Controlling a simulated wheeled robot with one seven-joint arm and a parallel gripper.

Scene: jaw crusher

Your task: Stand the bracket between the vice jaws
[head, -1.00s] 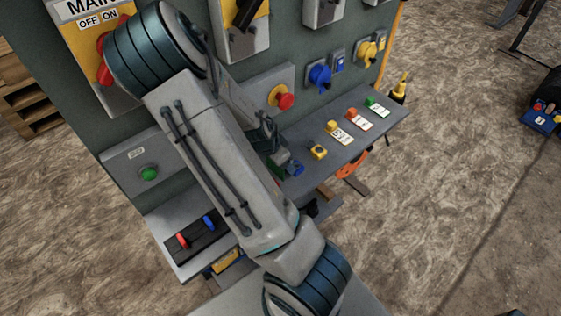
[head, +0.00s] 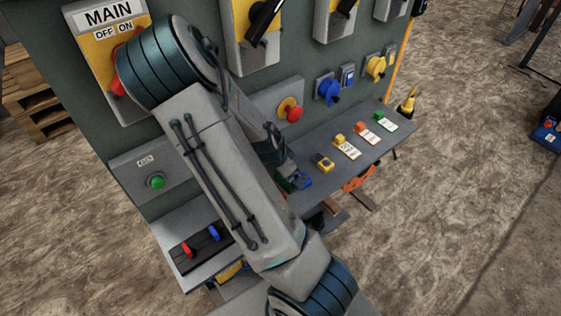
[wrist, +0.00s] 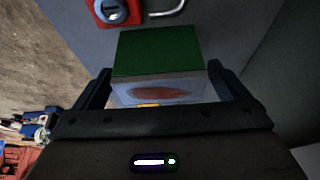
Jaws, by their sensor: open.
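In the wrist view my gripper (wrist: 164,88) is open, with one dark finger on each side of a block with a green top (wrist: 158,52). The block's near face is pale with a reddish-brown oval mark. I cannot tell whether the fingers touch it. In the head view a small green and blue item (head: 297,180) sits at the shelf edge, partly hidden by my arm; I cannot tell whether it is the vice. I cannot make out the bracket with certainty in either view.
A grey shelf (head: 330,176) carries yellow, orange and green pieces with white tags. Above it, a panel holds a red button (head: 290,110) and a blue rotary switch (head: 328,91). A red and blue handled rack (head: 208,242) is at lower left.

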